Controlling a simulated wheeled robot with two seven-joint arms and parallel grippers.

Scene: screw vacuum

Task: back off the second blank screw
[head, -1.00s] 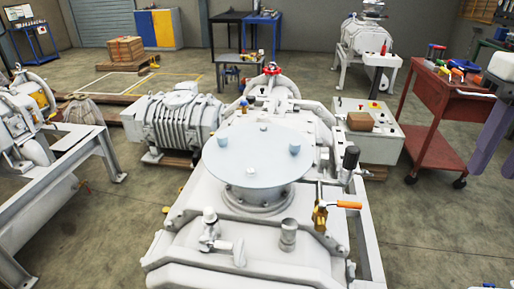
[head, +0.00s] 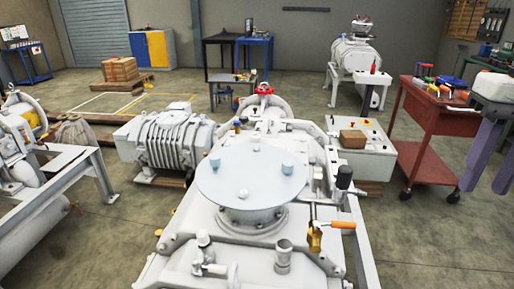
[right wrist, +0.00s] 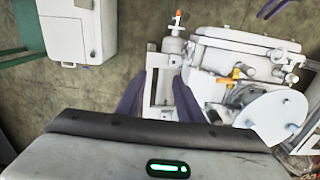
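A round pale-blue blank disc (head: 252,178) lies on the pump's top port in the head view. Blank screws stand on it: a bluish left one (head: 215,160), a bluish right one (head: 287,167), a small far one (head: 256,148) and a whitish near one (head: 243,195). My right gripper (head: 486,186) hangs at the right edge, open and empty, well away from the disc. My left gripper is not in view.
An orange-handled valve (head: 316,236) and a dark upright cylinder (head: 344,178) rise right of the disc. A red cart (head: 438,120) with tools stands behind my right gripper. A white control box (head: 365,155) sits beyond the pump.

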